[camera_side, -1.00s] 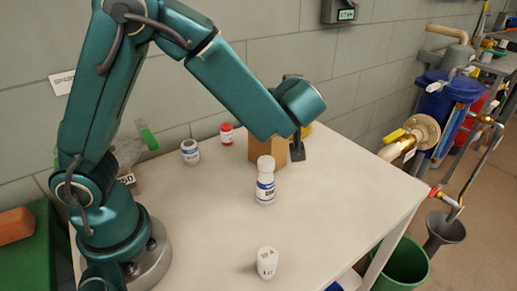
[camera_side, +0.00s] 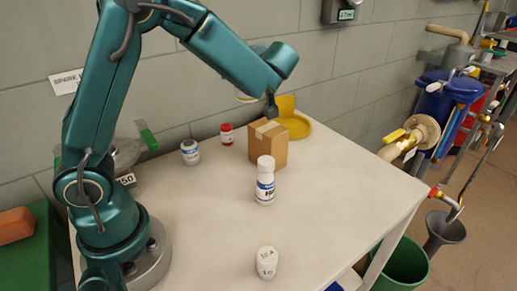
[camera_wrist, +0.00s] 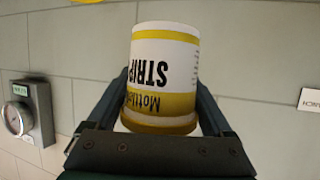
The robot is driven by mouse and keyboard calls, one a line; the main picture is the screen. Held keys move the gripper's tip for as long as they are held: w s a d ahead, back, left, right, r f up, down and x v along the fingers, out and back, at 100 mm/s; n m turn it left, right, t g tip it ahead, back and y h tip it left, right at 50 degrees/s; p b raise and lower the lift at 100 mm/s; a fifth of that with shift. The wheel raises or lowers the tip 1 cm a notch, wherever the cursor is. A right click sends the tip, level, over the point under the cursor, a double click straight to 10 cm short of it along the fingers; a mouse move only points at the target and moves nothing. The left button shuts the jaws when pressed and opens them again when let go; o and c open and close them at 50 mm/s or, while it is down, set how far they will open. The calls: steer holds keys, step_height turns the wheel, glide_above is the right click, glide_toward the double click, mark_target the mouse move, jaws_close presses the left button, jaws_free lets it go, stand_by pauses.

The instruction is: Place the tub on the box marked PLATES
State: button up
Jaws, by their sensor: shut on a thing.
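The tub (camera_wrist: 162,75), white with yellow bands and black "STRIP" lettering, fills the middle of the wrist view between the two jaws. My gripper (camera_wrist: 163,88) is shut on it. In the side view only a yellow-and-white edge of the tub (camera_side: 244,97) shows, mostly hidden behind my arm. My gripper (camera_side: 271,108) is raised above the brown cardboard box (camera_side: 267,146), toward the wall side. The box stands on the table with a tape strip across its bare top. I cannot see a PLATES marking on the faces in view.
A white bottle (camera_side: 265,182) stands just in front of the box. A red-capped jar (camera_side: 226,134) and a grey-capped jar (camera_side: 190,152) stand left of it. A yellow object (camera_side: 294,122) lies behind the box. A white cup-like container (camera_side: 267,262) stands near the front.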

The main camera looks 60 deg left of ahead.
steer(key=w+d+f, duration=0.3)
steer(key=shift+w+d, duration=0.1)
steer(key=shift+w, duration=0.15)
steer(key=shift+f, duration=1.95)
